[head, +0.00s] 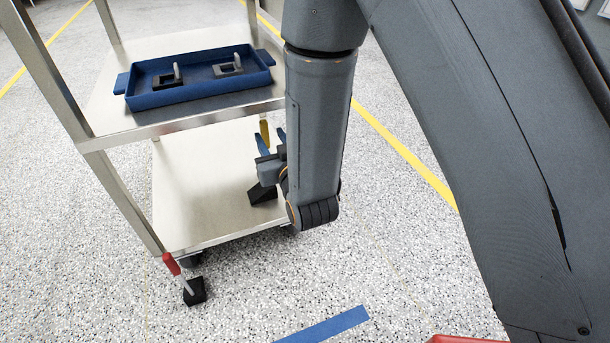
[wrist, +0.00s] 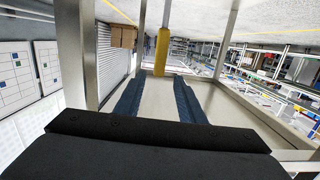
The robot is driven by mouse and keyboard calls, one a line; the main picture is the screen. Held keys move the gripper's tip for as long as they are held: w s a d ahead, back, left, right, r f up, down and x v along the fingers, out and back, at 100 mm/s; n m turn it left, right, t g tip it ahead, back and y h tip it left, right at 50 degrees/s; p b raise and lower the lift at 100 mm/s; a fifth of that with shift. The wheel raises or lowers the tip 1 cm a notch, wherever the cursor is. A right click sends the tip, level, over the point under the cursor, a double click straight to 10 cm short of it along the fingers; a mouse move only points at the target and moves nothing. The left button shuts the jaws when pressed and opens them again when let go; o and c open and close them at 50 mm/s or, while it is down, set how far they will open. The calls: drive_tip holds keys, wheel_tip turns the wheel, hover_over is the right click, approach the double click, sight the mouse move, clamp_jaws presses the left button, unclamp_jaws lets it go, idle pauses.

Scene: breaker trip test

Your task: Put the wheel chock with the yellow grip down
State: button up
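The wheel chock with the yellow grip (head: 265,133) is at the right end of the cart's lower shelf. The shaft between grip and wedge is largely hidden by my gripper (head: 271,139). In the wrist view the yellow grip (wrist: 162,52) stands just beyond and between my blue fingertips (wrist: 157,80). A clear gap shows on both sides of it, and neither finger seems to touch it. My gripper is open. The wedge is not visible in the wrist view.
A steel cart has a lower shelf (head: 195,190) with clear space to the left. Above, its upper shelf (head: 105,110) holds a blue tray (head: 195,92) with two small metal-handled blocks. A red-grip chock (head: 182,279) stands on the floor. Blue tape (head: 325,326) marks the floor.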

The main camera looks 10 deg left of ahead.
drive_tip(key=s+d+r+g+h, duration=0.2)
drive_tip(key=s+d+r+g, duration=0.1)
drive_tip(key=s, duration=0.7)
drive_tip(key=s+d+r+g+h, duration=0.3)
drive_tip(key=s+d+g, duration=0.3)
drive_tip(key=s+d, duration=0.2)
drive_tip(key=s+d+r+g+h, duration=0.2)
drive_tip(key=s+d+r+g, duration=0.2)
drive_tip(key=s, duration=0.8)
drive_tip(key=shift+d+r+n+g, duration=0.35)
drive_tip(key=shift+d+g, duration=0.25)
drive_tip(key=shift+d, duration=0.3)
drive_tip(key=shift+s+r+p, duration=0.1)
drive_tip(key=shift+r+p, duration=0.55)
drive_tip(key=shift+p, duration=0.05)
drive_tip(key=d+r+m+p, duration=0.2)
drive_tip(key=d+r+p, duration=0.5)
drive_tip(key=p, duration=0.5)
drive_tip(key=d+r+m+h+p, duration=0.1)
drive_tip(key=d+r+m+p, duration=0.1)
drive_tip(key=d+r+p, duration=0.5)
drive_tip(key=d+r+m+h+p, duration=0.1)
drive_tip(key=d+r+m+p, duration=0.2)
drive_tip(key=r+p, duration=1.1)
drive_tip(key=d+p, duration=0.3)
drive_tip(key=p, duration=0.1)
drive_tip(key=shift+d+r+p, duration=0.35)
drive_tip(key=shift+d+p, duration=0.05)
